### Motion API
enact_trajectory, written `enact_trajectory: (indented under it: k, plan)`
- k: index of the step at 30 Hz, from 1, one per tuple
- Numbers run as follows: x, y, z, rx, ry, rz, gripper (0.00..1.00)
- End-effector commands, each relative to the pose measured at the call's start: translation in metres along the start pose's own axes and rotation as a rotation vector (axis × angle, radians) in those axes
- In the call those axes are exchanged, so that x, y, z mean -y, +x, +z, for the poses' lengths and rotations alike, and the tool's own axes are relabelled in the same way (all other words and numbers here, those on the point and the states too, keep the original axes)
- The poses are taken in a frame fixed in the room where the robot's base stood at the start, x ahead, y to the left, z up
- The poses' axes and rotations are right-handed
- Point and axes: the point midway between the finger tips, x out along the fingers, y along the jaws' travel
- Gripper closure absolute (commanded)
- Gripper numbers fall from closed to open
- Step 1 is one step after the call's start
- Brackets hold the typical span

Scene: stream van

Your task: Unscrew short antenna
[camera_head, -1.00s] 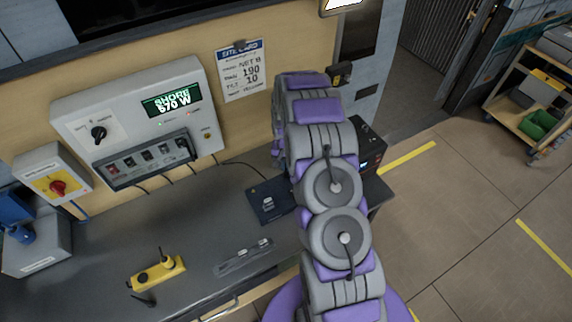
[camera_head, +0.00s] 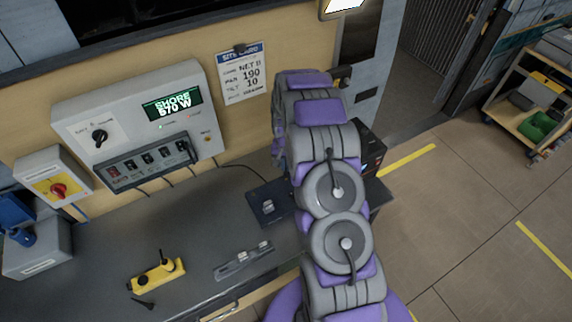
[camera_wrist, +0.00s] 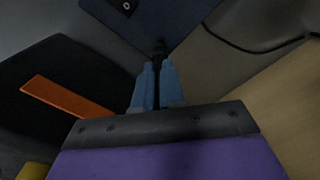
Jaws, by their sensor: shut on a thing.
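My gripper (camera_wrist: 158,75) shows in the wrist view, with two blue fingers close together. They are shut on a thin black part (camera_wrist: 159,48), which looks like the short antenna; its tip shows just past the fingertips. Most of it is hidden between the fingers, so I cannot tell whether it is still threaded in. In the head view my own arm hides the gripper. A yellow handheld device (camera_head: 157,275) with a black stub standing up from it lies on the bench, and a small black piece (camera_head: 144,303) lies beside it.
A dark blue pad (camera_head: 268,203) and a grey tray (camera_head: 244,261) lie on the bench (camera_head: 95,250). A black box (camera_head: 370,150) stands behind my arm. A grey power panel (camera_head: 130,120) and a switch box (camera_head: 54,178) stand at the wall. Floor at right is clear; a cart (camera_head: 535,110) stands beyond.

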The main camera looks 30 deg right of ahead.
Motion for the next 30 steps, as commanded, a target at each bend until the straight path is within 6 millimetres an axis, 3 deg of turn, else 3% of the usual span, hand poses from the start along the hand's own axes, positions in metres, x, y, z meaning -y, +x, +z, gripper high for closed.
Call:
enact_trajectory:
  k: [10, 30]
  plan:
    - [0.0, -0.002, 0.0, 0.0, 0.0, 0.0, 1.0]
    - [0.0, -0.03, 0.0, -0.001, 0.0, 0.0, 1.0]
